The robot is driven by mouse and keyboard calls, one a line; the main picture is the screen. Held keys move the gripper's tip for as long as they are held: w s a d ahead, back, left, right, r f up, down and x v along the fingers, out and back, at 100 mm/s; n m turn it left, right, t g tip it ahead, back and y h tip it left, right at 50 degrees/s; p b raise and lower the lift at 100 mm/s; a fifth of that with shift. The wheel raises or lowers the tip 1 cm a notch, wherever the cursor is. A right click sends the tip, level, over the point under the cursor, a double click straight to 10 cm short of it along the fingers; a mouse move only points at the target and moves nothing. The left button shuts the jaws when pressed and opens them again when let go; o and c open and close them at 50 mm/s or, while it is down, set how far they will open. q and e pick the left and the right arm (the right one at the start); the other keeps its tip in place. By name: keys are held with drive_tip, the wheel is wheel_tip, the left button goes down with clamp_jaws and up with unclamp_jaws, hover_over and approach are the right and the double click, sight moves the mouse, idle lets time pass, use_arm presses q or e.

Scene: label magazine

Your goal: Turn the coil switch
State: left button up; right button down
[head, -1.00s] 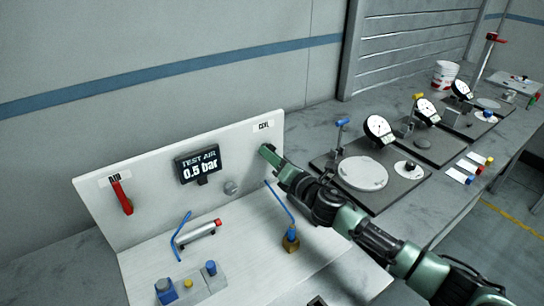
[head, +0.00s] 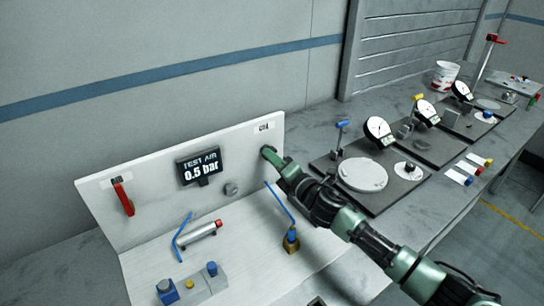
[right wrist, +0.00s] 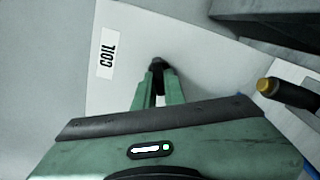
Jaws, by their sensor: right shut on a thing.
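The coil switch is a small dark knob on the upright white panel (head: 240,145), below the label "COIL" (head: 264,127). My right gripper (head: 268,152) is at the panel's right end, with its fingers shut on the coil switch. In the right wrist view, the dark coil switch (right wrist: 157,63) shows between the two green fingertips, and the "COIL" label (right wrist: 107,54) is to its left. The fingers hide part of the switch, so its exact angle is hard to tell. My left gripper is not in view.
The panel also carries a red AIR lever (head: 122,196), a "TEST AIR 0.5 bar" display (head: 199,167) and a grey knob (head: 231,189). A cylinder (head: 203,230) and a brass fitting with blue tube (head: 291,240) are on the base. Dial gauges (head: 378,131) stand to the right.

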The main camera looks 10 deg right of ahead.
drive_tip(key=m+p, duration=0.1)
drive_tip(key=m, duration=0.4)
drive_tip(key=shift+m, duration=0.3)
idle(0.4)
drive_tip(key=c, duration=1.5)
unclamp_jaws()
drive_tip(key=b+v, duration=0.1)
drive_tip(key=v, duration=0.7)
drive_tip(key=shift+r, duration=0.15)
